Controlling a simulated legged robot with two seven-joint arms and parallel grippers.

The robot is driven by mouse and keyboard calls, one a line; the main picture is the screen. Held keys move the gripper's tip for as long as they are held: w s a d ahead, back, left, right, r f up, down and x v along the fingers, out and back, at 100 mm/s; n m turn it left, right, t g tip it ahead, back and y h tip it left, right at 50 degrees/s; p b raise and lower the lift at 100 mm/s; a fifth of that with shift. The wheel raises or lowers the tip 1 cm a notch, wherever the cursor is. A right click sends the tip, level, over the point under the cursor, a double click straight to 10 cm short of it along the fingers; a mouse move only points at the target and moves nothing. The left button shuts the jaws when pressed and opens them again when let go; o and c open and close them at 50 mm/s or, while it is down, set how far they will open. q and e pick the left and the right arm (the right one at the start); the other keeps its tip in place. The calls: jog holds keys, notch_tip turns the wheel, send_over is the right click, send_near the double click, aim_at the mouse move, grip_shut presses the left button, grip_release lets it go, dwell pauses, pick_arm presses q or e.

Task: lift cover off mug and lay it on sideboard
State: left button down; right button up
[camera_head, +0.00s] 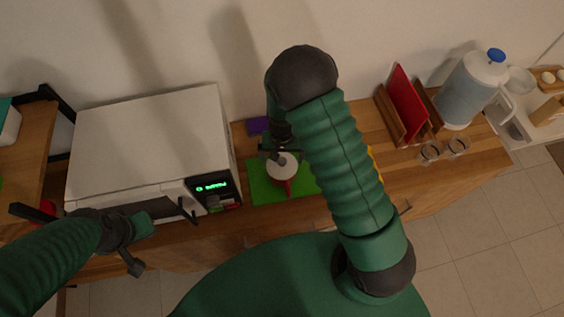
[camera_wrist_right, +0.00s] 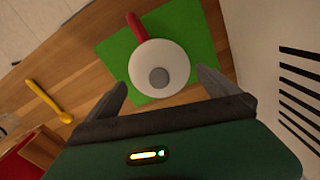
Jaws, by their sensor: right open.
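The mug's cover is a white round disc (camera_wrist_right: 159,68) with a grey knob (camera_wrist_right: 158,77) in the right wrist view. It sits on the mug, whose red handle (camera_wrist_right: 136,27) sticks out; the mug's body is hidden under the cover. The cover also shows in the head view (camera_head: 282,166). The mug stands on a green mat on the wooden sideboard (camera_head: 455,190). My right gripper (camera_wrist_right: 165,90) is open, its fingers apart on either side of the cover's near edge, with nothing between them. My left gripper (camera_head: 158,222) is in front of the microwave, its jaws unclear.
A white microwave (camera_head: 150,140) stands left of the green mat (camera_head: 262,186). A purple item (camera_head: 257,125) lies behind the mat. A rack with a red board (camera_head: 408,103), two metal rings (camera_head: 431,152) and a water jug (camera_head: 468,90) stand at right. A yellow spoon (camera_wrist_right: 45,98) lies near the mat.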

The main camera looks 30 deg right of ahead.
notch_tip(320, 180, down, 2)
jog(key=shift+a+f, duration=0.15)
jog(key=shift+f, duration=0.1)
jog(key=shift+s+d, duration=0.1)
jog(key=shift+d, duration=0.15)
jog(key=c, duration=1)
jog(key=shift+a, duration=0.15)
jog(key=shift+c, duration=0.3)
